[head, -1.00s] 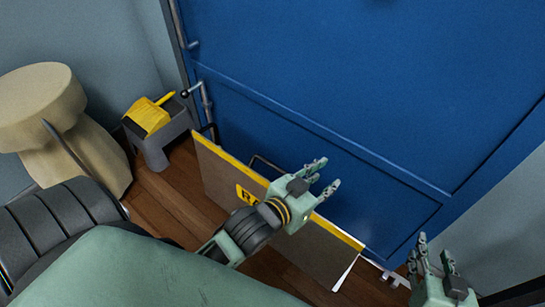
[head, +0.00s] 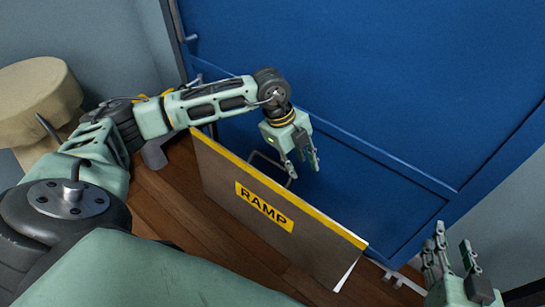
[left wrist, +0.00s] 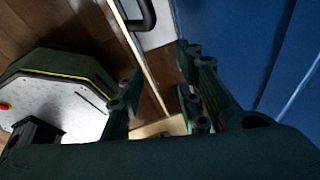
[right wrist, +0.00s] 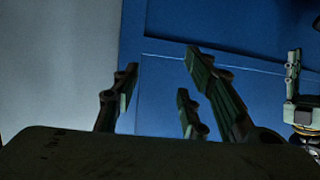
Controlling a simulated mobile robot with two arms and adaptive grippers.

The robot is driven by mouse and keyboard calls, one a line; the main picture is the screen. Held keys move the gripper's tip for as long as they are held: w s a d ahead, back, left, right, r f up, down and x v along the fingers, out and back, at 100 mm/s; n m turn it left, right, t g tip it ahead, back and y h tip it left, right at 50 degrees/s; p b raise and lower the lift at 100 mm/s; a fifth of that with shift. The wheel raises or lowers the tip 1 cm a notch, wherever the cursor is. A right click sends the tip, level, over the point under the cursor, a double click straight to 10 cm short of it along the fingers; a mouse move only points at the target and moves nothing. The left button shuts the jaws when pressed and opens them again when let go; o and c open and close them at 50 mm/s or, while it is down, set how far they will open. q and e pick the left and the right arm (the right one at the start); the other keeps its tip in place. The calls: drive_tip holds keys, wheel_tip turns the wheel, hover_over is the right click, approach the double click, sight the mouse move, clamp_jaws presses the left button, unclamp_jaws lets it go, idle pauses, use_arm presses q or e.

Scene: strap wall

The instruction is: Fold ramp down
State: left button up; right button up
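The ramp (head: 215,175) is a brown board with a yellow top edge and a RAMP label, standing upright in front of the blue door. A bent handle (head: 262,163) shows behind its top edge. My left gripper (head: 306,166) points down between the board and the door, just right of the handle, open and empty. In the left wrist view the board's thin edge (left wrist: 137,55) runs between the spread fingers, with a dark handle loop (left wrist: 147,18) beyond; I cannot tell any contact. My right gripper (head: 447,248) is open and empty near the door's lower right.
The blue door (head: 400,80) fills the back. A beige stool (head: 35,95) stands at the left; a grey stand (head: 153,153) is mostly behind my left arm. Wooden floor (head: 180,205) is clear left of the ramp.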

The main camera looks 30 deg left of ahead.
sight(273, 160)
use_arm(q)
drive_tip(key=w+a+n+y, duration=0.1)
drive_tip(key=a+n+y, duration=0.15)
drive_tip(key=a, duration=0.75)
drive_tip(key=shift+y, duration=0.45)
drive_tip(key=f, duration=0.2)
drive_tip(key=f+b, duration=0.1)
drive_tip(key=f, duration=0.1)
drive_tip(key=w+f+b, duration=0.1)
drive_tip(key=f, duration=0.1)
drive_tip(key=shift+d, duration=0.15)
drive_tip(key=shift+f, duration=0.35)
use_arm(e)
wheel_tip(273, 160, up, 11)
drive_tip(key=w+a+t+y, duration=0.1)
drive_tip(key=t+y, duration=0.1)
drive_tip(key=t, duration=0.4)
drive_tip(key=shift+a, duration=0.4)
use_arm(q)
drive_tip(key=shift+c, duration=0.4)
use_arm(e)
drive_tip(key=shift+w, duration=0.1)
use_arm(q)
clamp_jaws()
